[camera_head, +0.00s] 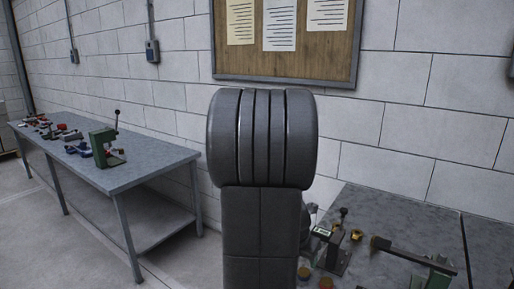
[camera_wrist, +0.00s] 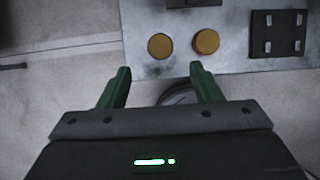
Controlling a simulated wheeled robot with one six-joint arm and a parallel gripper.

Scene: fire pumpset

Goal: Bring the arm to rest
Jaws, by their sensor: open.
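My gripper (camera_wrist: 159,82) shows in the wrist view with its two green fingers spread apart and nothing between them. The fingers appear apart from the buttons, though the exact gap is hard to tell. In the head view my own dark arm stands upright in the middle and hides part of the wall and the bench behind it.
A workbench (camera_head: 145,174) with several small tools, including a green press (camera_head: 105,147), runs along the left wall. A grey surface (camera_head: 400,215) with fittings lies at the lower right. A notice board (camera_head: 285,68) hangs on the wall. The floor at lower left is clear.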

